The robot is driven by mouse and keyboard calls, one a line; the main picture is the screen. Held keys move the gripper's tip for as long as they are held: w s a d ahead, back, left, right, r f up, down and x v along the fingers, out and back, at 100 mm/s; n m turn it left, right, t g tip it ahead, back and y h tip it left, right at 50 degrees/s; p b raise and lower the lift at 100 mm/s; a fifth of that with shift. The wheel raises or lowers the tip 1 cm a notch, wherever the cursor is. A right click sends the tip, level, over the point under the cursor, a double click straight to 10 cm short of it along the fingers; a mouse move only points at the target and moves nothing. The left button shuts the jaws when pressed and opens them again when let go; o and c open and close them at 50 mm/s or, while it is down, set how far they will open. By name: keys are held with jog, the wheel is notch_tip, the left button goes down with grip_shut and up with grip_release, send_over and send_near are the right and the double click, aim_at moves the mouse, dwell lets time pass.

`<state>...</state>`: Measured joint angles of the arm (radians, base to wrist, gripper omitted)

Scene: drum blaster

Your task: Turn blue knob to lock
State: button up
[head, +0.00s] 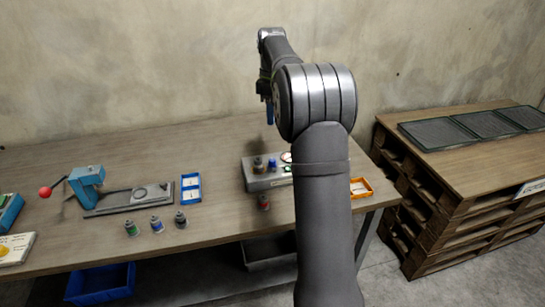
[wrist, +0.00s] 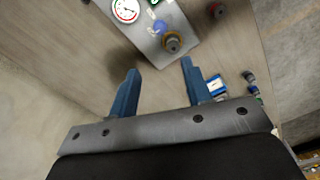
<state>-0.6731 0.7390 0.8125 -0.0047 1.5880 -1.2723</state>
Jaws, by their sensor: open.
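A small blue knob (head: 272,165) stands on top of a grey box (head: 268,184) on the table. In the wrist view the blue knob (wrist: 158,26) sits beside a brass-coloured knob (wrist: 172,43) and a round white gauge (wrist: 126,10). My gripper (head: 268,108) hangs above and behind the box in the head view. In the wrist view its two blue fingers (wrist: 160,66) are spread apart with nothing between them, and the blue knob lies beyond the fingertips. My arm covers the right part of the box in the head view.
Several small cylinders (head: 156,224) stand along the table's front, one (head: 263,202) just before the box. A blue tray (head: 190,187) and a blue press with a red ball handle (head: 86,182) are left. An orange tray (head: 361,187) is right. The table's back is clear.

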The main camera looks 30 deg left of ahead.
aim_at(273, 159)
notch_tip(273, 159, down, 17)
jog(key=shift+f, duration=0.2)
dwell(0.3)
grip_shut()
